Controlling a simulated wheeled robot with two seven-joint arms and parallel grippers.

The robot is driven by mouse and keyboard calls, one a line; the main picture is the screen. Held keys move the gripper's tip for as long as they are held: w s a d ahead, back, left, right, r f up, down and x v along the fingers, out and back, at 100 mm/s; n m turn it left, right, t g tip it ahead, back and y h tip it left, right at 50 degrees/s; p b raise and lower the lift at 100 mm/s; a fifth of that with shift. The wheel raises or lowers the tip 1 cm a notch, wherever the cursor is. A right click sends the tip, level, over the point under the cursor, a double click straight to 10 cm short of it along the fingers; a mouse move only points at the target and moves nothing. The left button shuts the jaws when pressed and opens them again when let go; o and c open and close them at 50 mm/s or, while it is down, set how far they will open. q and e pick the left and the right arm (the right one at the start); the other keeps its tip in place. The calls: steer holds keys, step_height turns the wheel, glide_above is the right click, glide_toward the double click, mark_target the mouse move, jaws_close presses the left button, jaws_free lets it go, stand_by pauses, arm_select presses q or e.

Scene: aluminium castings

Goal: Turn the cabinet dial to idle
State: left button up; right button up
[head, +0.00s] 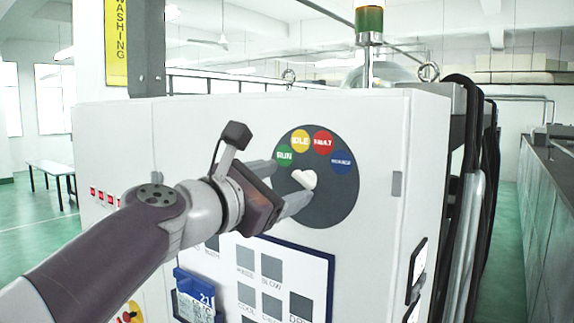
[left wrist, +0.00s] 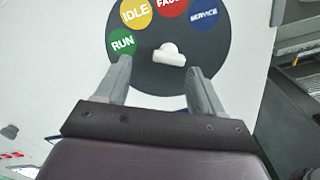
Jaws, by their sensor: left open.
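The cabinet dial is a dark grey disc (head: 340,205) on the white cabinet front, also in the left wrist view (left wrist: 222,58). Its coloured marks are green RUN (head: 284,156), yellow IDLE (head: 300,141), red FAULT (head: 323,143) and blue SERVICE (head: 342,162). A small white knob (head: 303,178) sits at the middle; it also shows in the left wrist view (left wrist: 169,55). I cannot tell which mark it points to. My left gripper (head: 292,181) is open, its fingers (left wrist: 159,67) on either side of the knob with visible gaps. Contact is not visible. My right gripper is not in view.
Below the dial is a blue-edged panel (head: 329,262) with grey squares and a blue holder (head: 194,290). A signal lamp (head: 369,25) stands above the cabinet. Dark hoses (head: 474,200) run along its right side. An aisle (head: 508,225) lies to the right.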

mark_target(305, 179)
arm_select(q)
steer(key=d, duration=0.3)
steer(key=shift+w, duration=0.3)
steer(key=shift+w+a, duration=0.25)
steer(key=shift+a, duration=0.25)
steer(key=c, duration=1)
steer(key=shift+s+d, duration=0.1)
steer(key=shift+c, duration=0.3)
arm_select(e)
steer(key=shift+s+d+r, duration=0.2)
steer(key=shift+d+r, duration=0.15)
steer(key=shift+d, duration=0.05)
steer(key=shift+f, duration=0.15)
arm_select(q)
steer(key=m+b, duration=0.1)
steer(key=m, duration=0.2)
steer(key=shift+f+b, duration=0.15)
steer(key=shift+b, duration=0.25)
steer(key=shift+m+b, duration=1.05)
steer(key=shift+m, duration=1.35)
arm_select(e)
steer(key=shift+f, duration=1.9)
